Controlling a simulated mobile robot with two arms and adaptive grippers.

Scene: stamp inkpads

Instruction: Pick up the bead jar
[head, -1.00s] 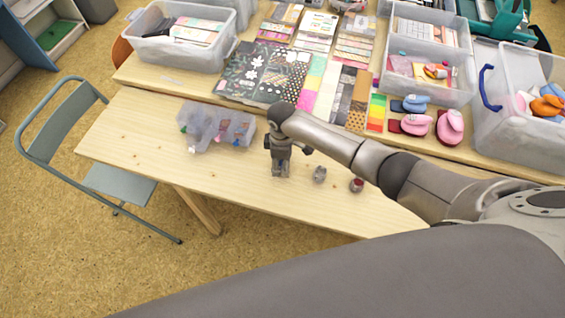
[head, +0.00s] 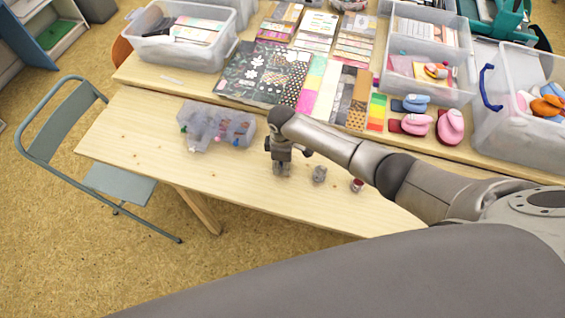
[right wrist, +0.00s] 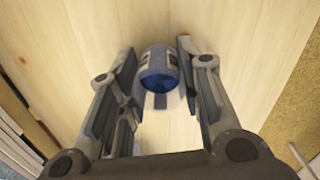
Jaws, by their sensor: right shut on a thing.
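My right gripper (head: 281,170) points down over the front table, left of two small jars. In the right wrist view its two fingers (right wrist: 158,75) stand on either side of a small jar with blue in it, the bead jar (right wrist: 160,70), and are shut on it. In the head view the held jar is mostly hidden by the gripper, and I cannot tell how far it is off the table. A grey jar (head: 319,174) and a jar with red in it (head: 357,185) stand to the right. My left gripper is not in view.
A clear divided organizer (head: 235,130) stands left of the gripper on the front table (head: 140,140). Paper sheets (head: 245,75), stamp inkpads (head: 415,124) and clear bins (head: 180,50) fill the back table. A folding chair (head: 120,184) stands at left. The front table's left end is clear.

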